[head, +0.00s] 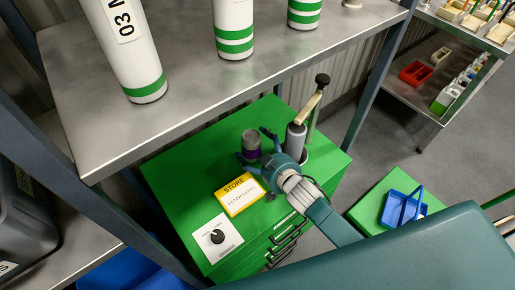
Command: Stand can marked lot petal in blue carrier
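A dark can with a purple band (251,144) stands on the green cabinet top (180,175). Any lot mark on it is too small to read. My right gripper (254,144) reaches over the cabinet from the lower right. Its fingers are spread on either side of the can and look open, with part of the can hidden; I cannot tell whether they touch it. The blue carrier (393,208) with a raised handle stands on a lower green surface at the right. A small white thing shows beside the handle, partly hidden by my arm. My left gripper is out of view.
A lever device with a black knob (322,79) and grey cylinder (296,138) stands close behind my gripper. A yellow STORE sign (240,194) and a white dial panel (217,237) lie nearer. A steel shelf (185,105) with white-green cylinders overhangs at the upper left.

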